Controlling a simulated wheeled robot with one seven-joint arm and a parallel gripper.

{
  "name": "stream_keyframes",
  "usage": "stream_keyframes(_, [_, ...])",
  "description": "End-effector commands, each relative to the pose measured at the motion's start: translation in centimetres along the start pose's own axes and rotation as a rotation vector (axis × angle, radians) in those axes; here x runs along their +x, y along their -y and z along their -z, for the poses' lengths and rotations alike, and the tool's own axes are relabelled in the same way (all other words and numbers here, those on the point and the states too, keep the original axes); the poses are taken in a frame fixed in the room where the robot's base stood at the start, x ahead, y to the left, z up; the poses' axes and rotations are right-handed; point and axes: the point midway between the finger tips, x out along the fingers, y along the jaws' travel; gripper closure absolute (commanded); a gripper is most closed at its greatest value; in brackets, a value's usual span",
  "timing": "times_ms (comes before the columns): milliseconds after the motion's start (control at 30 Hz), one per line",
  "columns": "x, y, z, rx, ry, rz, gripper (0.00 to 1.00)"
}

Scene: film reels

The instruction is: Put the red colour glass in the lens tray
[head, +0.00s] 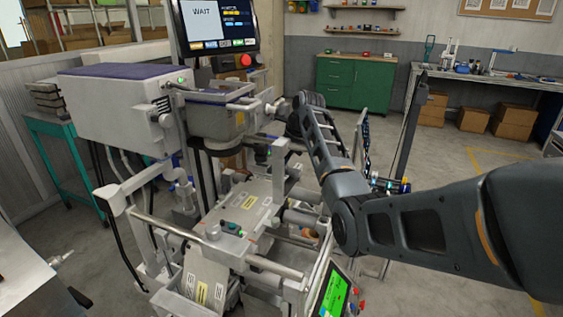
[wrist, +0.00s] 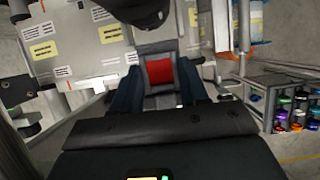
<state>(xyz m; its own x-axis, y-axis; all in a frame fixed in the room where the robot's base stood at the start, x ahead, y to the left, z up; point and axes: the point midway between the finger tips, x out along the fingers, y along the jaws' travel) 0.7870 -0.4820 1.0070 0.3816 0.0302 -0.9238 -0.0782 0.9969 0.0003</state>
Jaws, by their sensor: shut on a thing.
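The red colour glass (wrist: 159,72) is a small red square in a grey frame, in the middle of the wrist view. My gripper (wrist: 158,88) is shut on it, with one dark finger on each side. In the head view my arm reaches to the machine's upper part, and I cannot make out the fingers or the glass there. I cannot pick out the lens tray for certain in either view.
The grey machine (head: 245,205) with labelled plates stands close below and beside my arm. A screen reading WAIT (head: 215,25) is above it. A rack (wrist: 262,97) with several coloured round items stands at the right of the wrist view. Open floor lies behind, before a green cabinet (head: 352,85).

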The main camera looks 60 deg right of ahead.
Motion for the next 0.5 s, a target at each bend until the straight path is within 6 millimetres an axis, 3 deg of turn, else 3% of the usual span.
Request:
stream_keyframes(33, [0.18,-0.03,0.07,0.001,0.000,-0.001,0.85])
stream_keyframes(67, [0.21,-0.01,0.08,0.001,0.000,-0.001,0.56])
stream_keyframes(100, [0.18,0.00,0.08,0.001,0.000,0.000,0.52])
stream_keyframes(300, [0.17,-0.01,0.08,0.000,0.000,0.000,0.33])
stream_keyframes(500, [0.16,-0.01,0.07,0.000,0.000,0.000,0.31])
